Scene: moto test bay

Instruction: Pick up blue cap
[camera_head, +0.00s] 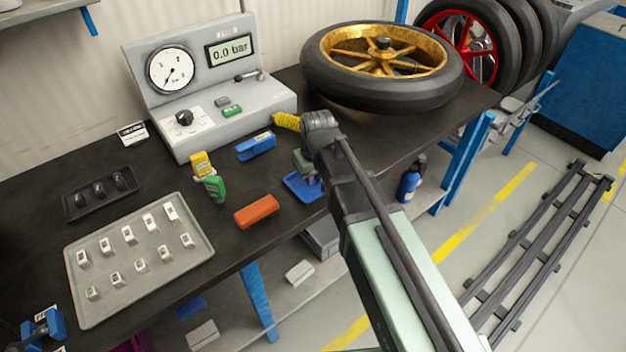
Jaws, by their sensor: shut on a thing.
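My gripper (308,173) points down over a small blue tray (292,187) near the front edge of the dark bench. My wrist partly covers it. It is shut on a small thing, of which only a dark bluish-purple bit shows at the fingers. This fits the blue cap, but it is too small and covered to see its shape. I cannot tell whether it touches the tray.
An orange block (257,211), a blue clamp-like tool (256,145) and yellow and green bottles (201,163) lie near. A grey tray (75,255) holds several white pieces. A black tray (75,208) holds dark knobs. A gauge console (215,135) and wheel (325,85) stand behind.

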